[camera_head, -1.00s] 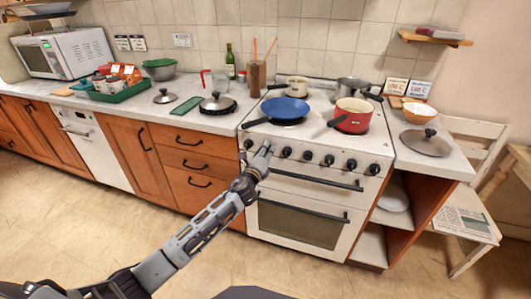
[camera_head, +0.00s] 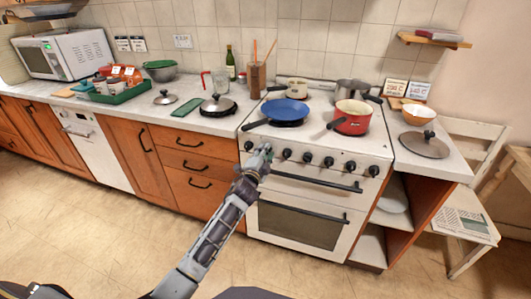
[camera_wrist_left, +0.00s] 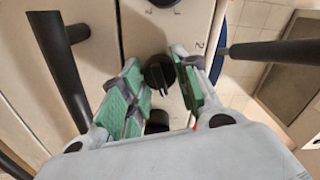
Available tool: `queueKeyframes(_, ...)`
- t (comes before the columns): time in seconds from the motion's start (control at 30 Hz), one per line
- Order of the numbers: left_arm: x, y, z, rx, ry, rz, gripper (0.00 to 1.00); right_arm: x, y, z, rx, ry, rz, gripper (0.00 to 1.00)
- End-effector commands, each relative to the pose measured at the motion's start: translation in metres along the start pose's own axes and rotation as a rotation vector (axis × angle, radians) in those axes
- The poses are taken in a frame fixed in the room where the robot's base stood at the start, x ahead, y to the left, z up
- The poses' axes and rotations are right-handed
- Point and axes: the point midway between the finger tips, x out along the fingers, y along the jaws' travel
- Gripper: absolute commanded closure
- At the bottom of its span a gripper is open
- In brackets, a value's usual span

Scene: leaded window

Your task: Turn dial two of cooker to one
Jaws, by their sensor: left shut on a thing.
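The white cooker (camera_head: 300,235) has a row of black dials along its front panel. My left gripper (camera_head: 266,150) is at the second dial from the left and hides it in the head view. In the left wrist view, the green-padded fingers of my left gripper (camera_wrist_left: 168,88) are shut on that black dial (camera_wrist_left: 158,72), one finger on each side. Small printed marks, including a 2, show on the panel near it. Another black dial (camera_wrist_left: 157,121) shows between the fingers, closer to the wrist. The dial's exact setting is hard to read. My right gripper is not in view.
A blue pan (camera_head: 286,109) and a red pot (camera_head: 351,118) stand on the hob, with handles toward the front left. The black oven handle (camera_head: 316,181) runs below the dials. Free floor lies in front of the cooker.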

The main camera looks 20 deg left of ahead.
Motion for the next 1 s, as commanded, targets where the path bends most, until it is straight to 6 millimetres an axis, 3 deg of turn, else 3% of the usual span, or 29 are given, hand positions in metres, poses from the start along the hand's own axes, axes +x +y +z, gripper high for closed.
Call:
queueKeyframes(0.3, 0.0, 0.0, 0.001, -0.155, -0.002, 0.001, 0.93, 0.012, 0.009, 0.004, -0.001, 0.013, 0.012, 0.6)
queueKeyframes(0.83, 0.0, 0.001, 0.001, -0.184, -0.002, 0.002, 0.93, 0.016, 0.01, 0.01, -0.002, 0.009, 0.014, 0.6)
queueKeyframes(0.87, 0.0, 0.001, 0.001, -0.184, -0.002, 0.002, 0.65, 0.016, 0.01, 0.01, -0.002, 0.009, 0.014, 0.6)
queueKeyframes(1.0, 0.0, 0.001, 0.001, -0.184, -0.002, 0.001, 0.47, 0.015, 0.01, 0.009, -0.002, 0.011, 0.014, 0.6)
